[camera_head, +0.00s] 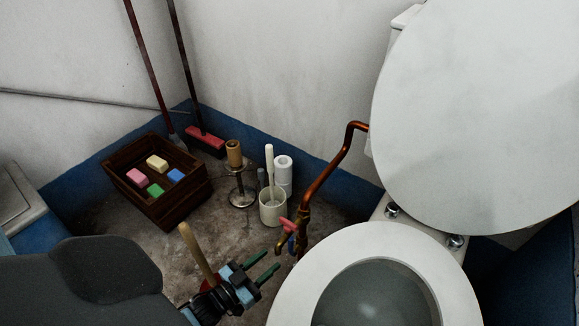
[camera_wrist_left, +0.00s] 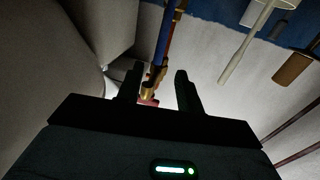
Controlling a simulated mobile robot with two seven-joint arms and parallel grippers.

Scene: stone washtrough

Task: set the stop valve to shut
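The stop valve (camera_head: 303,217) is a brass body on a copper pipe beside the toilet, with a red handle (camera_head: 287,224) sticking out to the left and a blue part (camera_head: 291,243) below. My left gripper (camera_head: 273,259) is open and empty, below and left of the valve, its green fingers pointing toward it. In the left wrist view the brass valve (camera_wrist_left: 154,76) shows beyond the gap between the fingers (camera_wrist_left: 156,76), with a red part (camera_wrist_left: 148,101) low in the gap. I cannot tell the handle's exact setting. My right gripper is out of view.
The toilet bowl (camera_head: 290,278) and raised lid (camera_head: 470,120) stand right of the valve. A plunger (camera_head: 194,248), brush holder (camera_head: 272,209) and paper roll stand (camera_head: 241,196) are near. A wooden crate (camera_head: 171,207) with several coloured blocks is at the left. Bare floor lies between.

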